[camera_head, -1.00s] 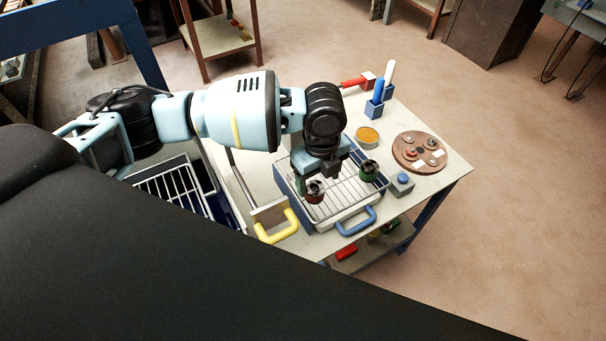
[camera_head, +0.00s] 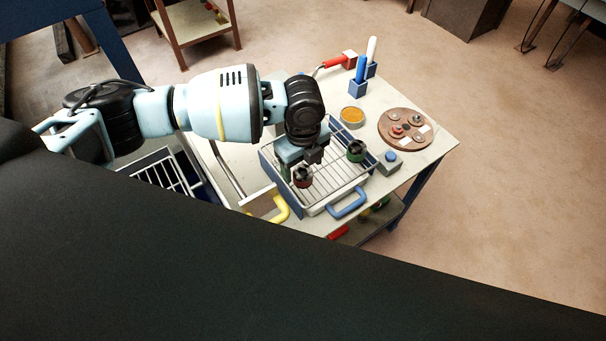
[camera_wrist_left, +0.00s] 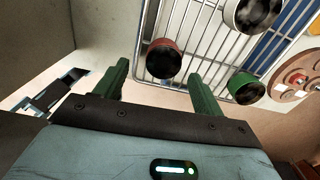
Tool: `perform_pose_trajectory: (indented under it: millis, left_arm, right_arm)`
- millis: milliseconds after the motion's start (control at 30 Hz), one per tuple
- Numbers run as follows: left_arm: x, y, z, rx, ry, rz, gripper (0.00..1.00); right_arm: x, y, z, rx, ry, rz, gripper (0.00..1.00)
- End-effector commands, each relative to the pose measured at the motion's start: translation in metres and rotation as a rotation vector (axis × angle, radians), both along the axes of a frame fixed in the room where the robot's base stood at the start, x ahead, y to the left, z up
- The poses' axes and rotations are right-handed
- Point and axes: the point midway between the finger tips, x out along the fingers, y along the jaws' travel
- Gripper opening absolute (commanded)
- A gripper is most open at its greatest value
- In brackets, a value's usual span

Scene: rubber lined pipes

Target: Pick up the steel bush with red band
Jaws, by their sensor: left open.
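The steel bush with red band (camera_head: 303,178) stands on the wire rack of a tray at its left front part. It also shows in the left wrist view (camera_wrist_left: 164,60), dark-ended with a red band. My left gripper (camera_head: 300,167) is over the rack, close by the red-banded bush. Its green fingers are spread apart and empty. In the left wrist view the bush appears between and just beyond the fingertips; whether the fingers reach around it I cannot tell. My right gripper is in neither view.
A green-banded bush (camera_head: 356,152) stands right of the gripper; a pale-banded bush (camera_wrist_left: 252,12) shows in the wrist view. The tray has a blue handle (camera_head: 347,204). A blue-buttoned box (camera_head: 390,162), an orange-topped tin (camera_head: 352,116) and a round brown plate (camera_head: 405,120) stand to the right.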

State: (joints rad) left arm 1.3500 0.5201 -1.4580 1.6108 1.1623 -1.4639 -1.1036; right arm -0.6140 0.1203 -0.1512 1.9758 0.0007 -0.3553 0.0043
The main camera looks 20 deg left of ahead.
Motion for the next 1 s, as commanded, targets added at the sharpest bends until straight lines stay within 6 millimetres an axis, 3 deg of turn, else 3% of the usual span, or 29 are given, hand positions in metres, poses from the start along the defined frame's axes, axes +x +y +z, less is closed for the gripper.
perform_pose_trajectory:
  millis: [233, 567, 1000]
  left_arm:
    - [0.005, 0.001, -0.035, 0.001, 0.004, 0.001, 0.69]
    - [0.006, 0.001, -0.041, 0.001, 0.002, 0.001, 0.69]
    - [0.006, 0.002, -0.041, 0.001, 0.002, 0.002, 0.13]
  right_arm:
    - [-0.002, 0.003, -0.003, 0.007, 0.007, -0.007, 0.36]
    - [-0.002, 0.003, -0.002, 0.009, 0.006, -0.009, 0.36]
    - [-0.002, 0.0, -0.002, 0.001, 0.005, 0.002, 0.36]
